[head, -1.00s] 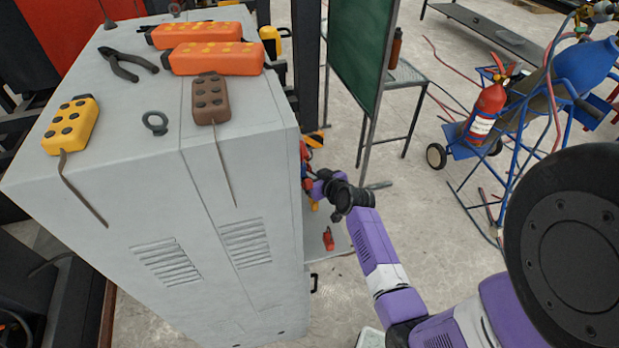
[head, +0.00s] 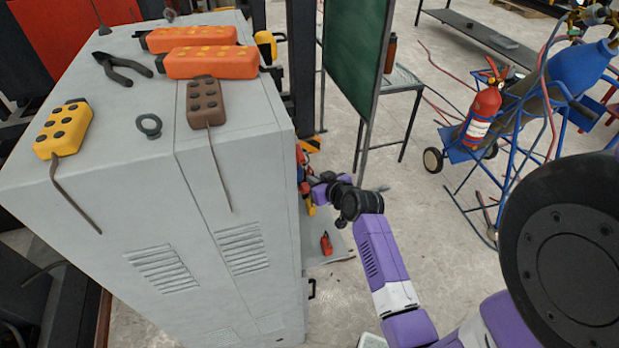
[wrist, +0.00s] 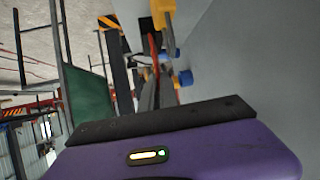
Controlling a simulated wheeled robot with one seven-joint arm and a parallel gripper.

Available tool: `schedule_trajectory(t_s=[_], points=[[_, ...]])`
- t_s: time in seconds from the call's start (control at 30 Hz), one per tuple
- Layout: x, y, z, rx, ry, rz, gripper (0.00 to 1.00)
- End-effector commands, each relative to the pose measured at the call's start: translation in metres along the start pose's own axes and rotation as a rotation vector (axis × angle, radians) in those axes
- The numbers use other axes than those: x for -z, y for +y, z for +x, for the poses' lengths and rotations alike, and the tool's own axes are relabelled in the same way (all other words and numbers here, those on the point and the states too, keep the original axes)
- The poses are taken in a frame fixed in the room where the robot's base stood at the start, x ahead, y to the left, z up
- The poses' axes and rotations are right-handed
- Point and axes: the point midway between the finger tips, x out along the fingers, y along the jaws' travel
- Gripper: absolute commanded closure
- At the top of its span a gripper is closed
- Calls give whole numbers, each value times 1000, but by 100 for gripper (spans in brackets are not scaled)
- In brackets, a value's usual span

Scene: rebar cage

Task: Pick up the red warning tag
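A small red item (head: 326,243) lies on a low grey plate beside the tall grey cabinet in the head view. It may be the red warning tag, but it is too small to be sure. My gripper (head: 314,194) is above it, close against the cabinet's right side, next to several red, blue and yellow items (head: 302,170). The cabinet edge partly hides it. In the wrist view, a yellow item (wrist: 162,12), a red strip (wrist: 153,48) and blue round parts (wrist: 185,78) show beyond the purple gripper body (wrist: 170,158). Whether the fingers are open cannot be made out.
The grey cabinet (head: 190,215) carries orange boxes (head: 210,62), pliers (head: 122,68) and pendant-like boxes on top. A green board (head: 357,60) stands behind my arm. A blue cart (head: 520,140) with a red extinguisher (head: 483,112) stands right. Floor between is mostly clear.

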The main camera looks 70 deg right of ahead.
Motion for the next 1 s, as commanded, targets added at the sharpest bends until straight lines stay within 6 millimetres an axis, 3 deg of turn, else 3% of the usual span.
schedule_trajectory(t_s=[0.6,0.8,1.0], points=[[-60,0,-105,1,-2,-2,100],[-70,0,-123,1,-2,0,100],[-71,0,-129,0,0,-1,100]])
